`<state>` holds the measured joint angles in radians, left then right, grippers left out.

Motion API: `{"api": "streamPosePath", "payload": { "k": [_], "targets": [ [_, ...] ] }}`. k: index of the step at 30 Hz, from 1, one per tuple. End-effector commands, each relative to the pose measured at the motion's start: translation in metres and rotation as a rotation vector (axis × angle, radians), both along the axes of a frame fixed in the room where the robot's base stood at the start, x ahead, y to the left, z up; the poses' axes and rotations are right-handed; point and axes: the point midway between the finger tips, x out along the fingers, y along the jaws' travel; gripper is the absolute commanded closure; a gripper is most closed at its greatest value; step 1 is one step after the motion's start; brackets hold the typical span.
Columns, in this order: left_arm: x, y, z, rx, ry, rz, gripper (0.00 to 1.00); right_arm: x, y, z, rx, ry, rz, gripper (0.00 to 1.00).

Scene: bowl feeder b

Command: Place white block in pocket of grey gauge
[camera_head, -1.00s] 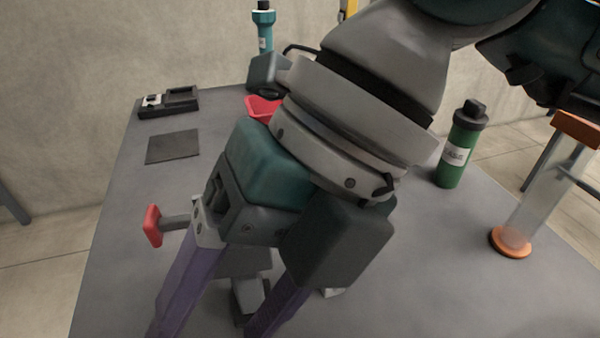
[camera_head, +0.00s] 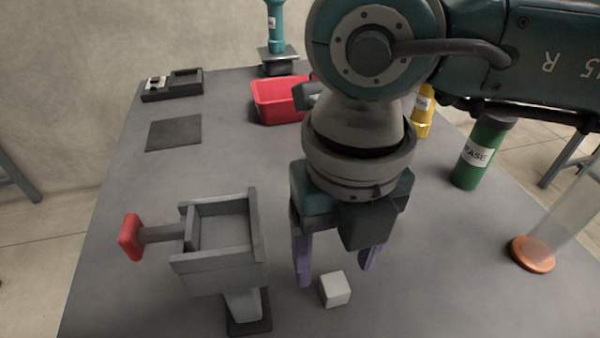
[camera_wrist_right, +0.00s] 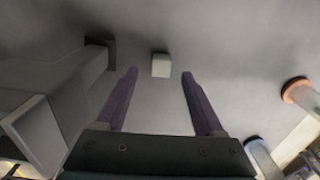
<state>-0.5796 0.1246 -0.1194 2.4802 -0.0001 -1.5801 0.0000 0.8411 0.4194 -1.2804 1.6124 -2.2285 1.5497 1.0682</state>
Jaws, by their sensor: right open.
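The white block (camera_head: 335,289) lies on the table near the front, to the right of the feeder. My right gripper (camera_head: 337,268) is open and points down, with its purple fingers behind and above the block. In the right wrist view the block (camera_wrist_right: 161,66) shows just beyond and between the two fingertips (camera_wrist_right: 159,76); nothing is held. A dark grey device with a recessed pocket (camera_head: 184,77), which looks like the gauge, sits at the far left of the table. My left gripper is not in view.
A grey feeder (camera_head: 222,262) with a red-ended handle (camera_head: 130,237) stands left of my gripper.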

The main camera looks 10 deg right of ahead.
Motion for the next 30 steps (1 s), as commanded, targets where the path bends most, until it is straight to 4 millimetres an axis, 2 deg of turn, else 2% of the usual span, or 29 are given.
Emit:
{"api": "streamPosePath", "payload": {
  "k": [3,6,14,30],
  "targets": [
    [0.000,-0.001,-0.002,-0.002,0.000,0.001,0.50,-0.003,-0.003,-0.022,-0.001,0.004,-0.002,0.30],
    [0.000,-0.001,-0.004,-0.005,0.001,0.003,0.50,-0.002,-0.002,-0.032,0.000,0.002,-0.001,0.30],
    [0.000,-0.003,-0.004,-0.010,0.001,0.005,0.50,-0.002,-0.002,-0.035,0.000,0.001,0.001,0.30],
    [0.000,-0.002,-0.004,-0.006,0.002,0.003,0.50,-0.002,-0.002,-0.035,0.001,0.001,0.000,0.89]
  ]
}}
